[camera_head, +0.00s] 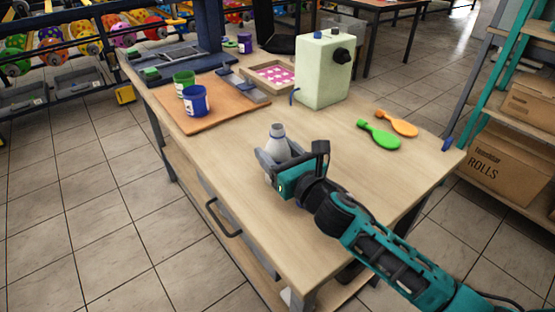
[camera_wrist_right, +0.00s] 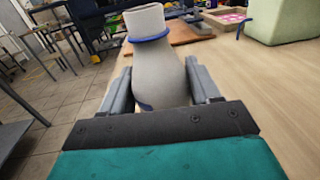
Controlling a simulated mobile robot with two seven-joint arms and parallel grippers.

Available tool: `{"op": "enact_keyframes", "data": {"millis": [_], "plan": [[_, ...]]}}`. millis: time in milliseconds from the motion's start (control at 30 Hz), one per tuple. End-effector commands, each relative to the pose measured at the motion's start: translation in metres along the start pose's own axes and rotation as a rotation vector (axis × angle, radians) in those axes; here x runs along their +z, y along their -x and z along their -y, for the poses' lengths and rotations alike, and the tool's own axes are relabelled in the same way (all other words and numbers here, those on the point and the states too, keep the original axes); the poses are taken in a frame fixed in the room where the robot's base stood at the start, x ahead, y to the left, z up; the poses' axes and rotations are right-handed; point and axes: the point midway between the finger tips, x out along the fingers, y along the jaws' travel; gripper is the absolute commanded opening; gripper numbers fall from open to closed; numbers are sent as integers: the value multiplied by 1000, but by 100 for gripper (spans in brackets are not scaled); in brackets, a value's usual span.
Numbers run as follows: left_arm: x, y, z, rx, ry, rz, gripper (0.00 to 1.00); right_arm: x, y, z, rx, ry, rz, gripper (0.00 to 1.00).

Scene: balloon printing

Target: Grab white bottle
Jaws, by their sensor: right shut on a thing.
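The white bottle (camera_head: 278,140) stands upright near the left edge of the wooden table, with a blue ring at its neck. My right gripper (camera_head: 274,159) is around its body, with one finger on each side. In the right wrist view the bottle (camera_wrist_right: 158,75) fills the space between the two fingers of the gripper (camera_wrist_right: 160,92), which is shut on it. The lower part of the bottle is hidden by the gripper. My left gripper is not in view.
A pale green machine (camera_head: 323,70) stands behind the bottle on the table (camera_head: 330,190). A green paddle (camera_head: 380,135) and an orange paddle (camera_head: 398,124) lie to the right. Blue (camera_head: 195,101) and green (camera_head: 184,82) cups stand on a brown board (camera_head: 225,113) at the back left.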

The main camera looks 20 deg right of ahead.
Motion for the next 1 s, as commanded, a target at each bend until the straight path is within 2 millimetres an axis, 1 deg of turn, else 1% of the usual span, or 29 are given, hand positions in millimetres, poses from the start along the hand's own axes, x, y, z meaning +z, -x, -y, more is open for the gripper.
{"op": "enact_keyframes", "data": {"millis": [33, 100, 367, 467, 567, 667, 767, 900, 1000], "plan": [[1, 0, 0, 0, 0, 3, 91, 0, 0, 0, 0, 1, 0, 28], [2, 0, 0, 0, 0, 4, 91, 1, 0, 0, 0, 1, 2, 24], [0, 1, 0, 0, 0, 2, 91, 3, 0, 0, 0, 1, 2, 24], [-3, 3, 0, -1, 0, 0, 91, 10, 0, 0, 0, 2, 3, 24], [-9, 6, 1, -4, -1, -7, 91, 22, 0, 1, 1, 5, 5, 24], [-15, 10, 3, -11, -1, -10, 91, 42, 0, 0, 2, 4, 6, 24], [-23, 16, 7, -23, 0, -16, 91, 69, 0, 1, 2, 7, 7, 24], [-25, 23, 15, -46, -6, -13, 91, 112, 0, 0, 2, 6, 8, 24], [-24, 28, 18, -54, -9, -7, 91, 140, 0, 0, 2, 5, 7, 24]]}}
